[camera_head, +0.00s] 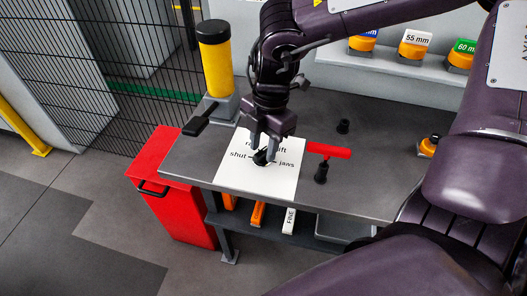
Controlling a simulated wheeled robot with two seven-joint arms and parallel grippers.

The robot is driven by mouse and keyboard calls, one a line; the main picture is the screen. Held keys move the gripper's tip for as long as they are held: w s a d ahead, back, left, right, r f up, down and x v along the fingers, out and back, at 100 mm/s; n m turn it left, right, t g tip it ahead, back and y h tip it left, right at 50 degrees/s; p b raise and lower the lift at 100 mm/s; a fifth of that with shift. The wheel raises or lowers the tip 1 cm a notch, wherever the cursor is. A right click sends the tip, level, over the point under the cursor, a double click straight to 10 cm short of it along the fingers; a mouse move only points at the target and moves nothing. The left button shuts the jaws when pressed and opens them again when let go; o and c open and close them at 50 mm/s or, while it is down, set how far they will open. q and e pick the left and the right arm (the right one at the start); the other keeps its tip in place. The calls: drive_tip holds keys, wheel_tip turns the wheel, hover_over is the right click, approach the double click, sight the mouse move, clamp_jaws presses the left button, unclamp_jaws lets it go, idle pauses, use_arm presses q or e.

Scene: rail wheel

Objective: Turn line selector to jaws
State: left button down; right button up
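The line selector is a dark knob (261,158) on a white plate (283,181) on the grey bench. The plate reads "shut" on the left, "jaws" on the right, and a partly covered label ending in "lift" at the top. My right gripper (263,152) points down over the knob, its two fingers apart with the knob at their tips. Whether they press on the knob is too small to tell. The gripper and fingers partly hide the knob, so its pointing direction is unclear. My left gripper is not in view.
A yellow cylinder with a black top (216,68) and a black lever stand to the left. A red cabinet (172,190) is beside the bench (365,180). Orange labelled blocks (413,46) sit on a rear shelf.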

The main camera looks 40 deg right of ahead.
clamp_jaws()
drive_tip(key=shift+f+m+b, duration=0.1)
drive_tip(key=shift+m+b, duration=0.6)
drive_tip(key=shift+m, duration=0.2)
drive_tip(key=shift+m+t+b, duration=0.3)
drive_tip(key=shift+m+b, duration=0.1)
drive_tip(key=shift+m, duration=0.5)
drive_tip(key=shift+s+m, duration=0.1)
drive_tip(key=shift+m, duration=0.4)
